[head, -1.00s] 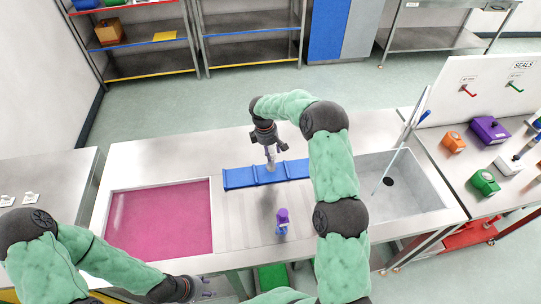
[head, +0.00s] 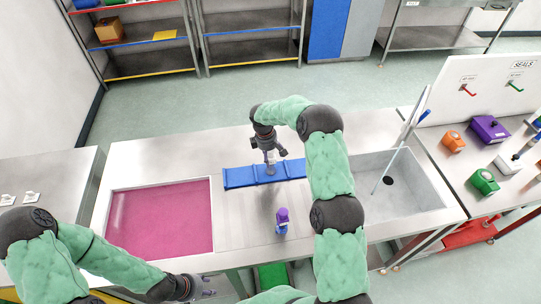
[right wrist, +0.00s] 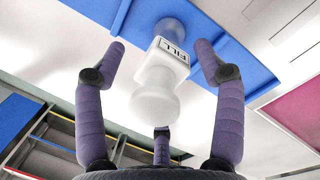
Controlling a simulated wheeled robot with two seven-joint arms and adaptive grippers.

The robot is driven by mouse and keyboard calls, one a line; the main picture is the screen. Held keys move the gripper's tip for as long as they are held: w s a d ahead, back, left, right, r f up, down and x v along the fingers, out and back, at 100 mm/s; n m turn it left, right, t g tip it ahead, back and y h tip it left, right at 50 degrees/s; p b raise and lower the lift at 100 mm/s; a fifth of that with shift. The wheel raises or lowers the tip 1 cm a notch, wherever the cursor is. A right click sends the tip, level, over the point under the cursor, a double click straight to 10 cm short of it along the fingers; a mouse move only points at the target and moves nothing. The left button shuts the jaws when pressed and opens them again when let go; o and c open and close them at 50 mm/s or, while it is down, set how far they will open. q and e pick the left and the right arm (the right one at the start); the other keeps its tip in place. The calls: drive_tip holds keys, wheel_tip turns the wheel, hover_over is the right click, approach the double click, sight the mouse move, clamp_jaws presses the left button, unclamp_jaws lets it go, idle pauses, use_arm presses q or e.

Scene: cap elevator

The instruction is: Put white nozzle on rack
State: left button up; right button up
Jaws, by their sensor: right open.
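The white nozzle (right wrist: 156,88), with a label reading FILL, is at the blue rack (right wrist: 238,65) in the right wrist view. Its far grey-blue end meets the rack; I cannot tell how firmly it is seated. My right gripper (right wrist: 160,75) is open, its fingers spread around the nozzle and apart from it. In the head view my right gripper (head: 270,158) is over the middle of the blue rack (head: 240,177), and the nozzle is mostly hidden by the fingers. My left gripper (head: 208,286) is low by the counter's front edge, with its fingers spread and empty.
A purple and blue item (head: 282,221) stands on the counter in front of the rack. A pink-bottomed basin (head: 160,217) is on the left, a steel sink (head: 412,195) on the right. Coloured blocks and a purple box (head: 489,129) lie on the right table.

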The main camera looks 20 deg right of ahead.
drive_tip(key=shift+r, duration=0.2)
wheel_tip(320, 180, up, 12)
drive_tip(key=a, duration=0.1)
drive_tip(key=shift+w+a+b, duration=0.25)
drive_tip(key=shift+a+b, duration=0.1)
drive_tip(key=shift+f, duration=0.1)
